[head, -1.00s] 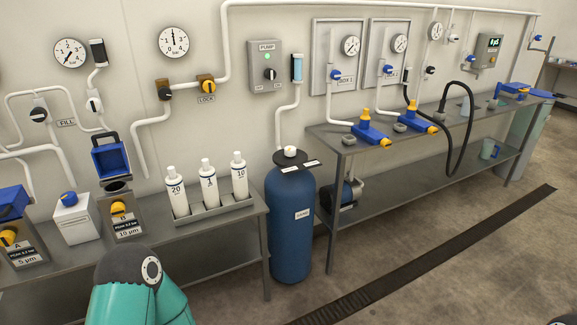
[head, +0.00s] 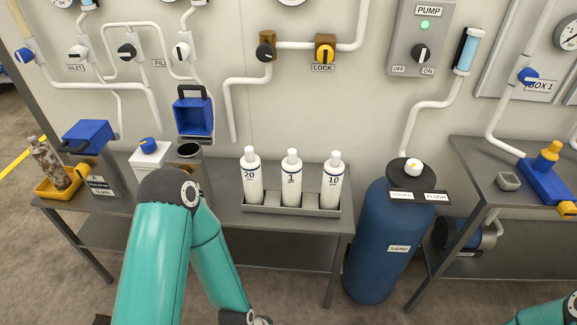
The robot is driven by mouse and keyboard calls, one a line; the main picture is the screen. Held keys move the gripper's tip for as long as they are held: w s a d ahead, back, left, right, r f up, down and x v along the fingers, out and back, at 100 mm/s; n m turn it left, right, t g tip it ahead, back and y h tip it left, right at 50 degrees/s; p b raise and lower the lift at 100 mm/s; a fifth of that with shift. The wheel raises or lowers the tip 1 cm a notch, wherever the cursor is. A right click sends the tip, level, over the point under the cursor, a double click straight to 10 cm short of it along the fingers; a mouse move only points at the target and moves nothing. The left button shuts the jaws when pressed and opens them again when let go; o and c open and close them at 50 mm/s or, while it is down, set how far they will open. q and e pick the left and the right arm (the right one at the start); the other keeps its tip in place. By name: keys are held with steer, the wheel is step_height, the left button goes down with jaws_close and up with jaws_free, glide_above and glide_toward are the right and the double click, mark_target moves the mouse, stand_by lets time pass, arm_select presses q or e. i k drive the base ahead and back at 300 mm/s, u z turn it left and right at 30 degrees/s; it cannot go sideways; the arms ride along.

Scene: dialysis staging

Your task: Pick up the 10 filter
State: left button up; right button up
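The 10 filter (head: 332,185) is a white cartridge with a white cap and a dark "10" on its front. It stands upright at the right end of a grey tray (head: 285,210) on the bench. The 1 filter (head: 291,184) stands in the middle and the 20 filter (head: 251,182) at the left end. Nothing touches the 10 filter. My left arm bends in front of the bench, left of the tray, and its forearm points down out of the picture. Only a bit of my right arm shows at the bottom right corner. Neither gripper is in view.
A blue sand tank (head: 375,245) stands right of the bench. Left of the tray are a housing with its blue lid (head: 193,117) raised, a white box (head: 148,158) and another blue-lidded housing (head: 88,134). A brown, dirty cartridge (head: 49,163) leans in a yellow tray (head: 72,187).

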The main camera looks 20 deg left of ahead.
mark_target(334, 168)
steer(key=u, duration=0.3)
steer(key=i, duration=0.75)
steer(key=u, duration=0.55)
steer(key=k, duration=0.85)
steer(key=u, duration=0.2)
steer(key=i, duration=0.75)
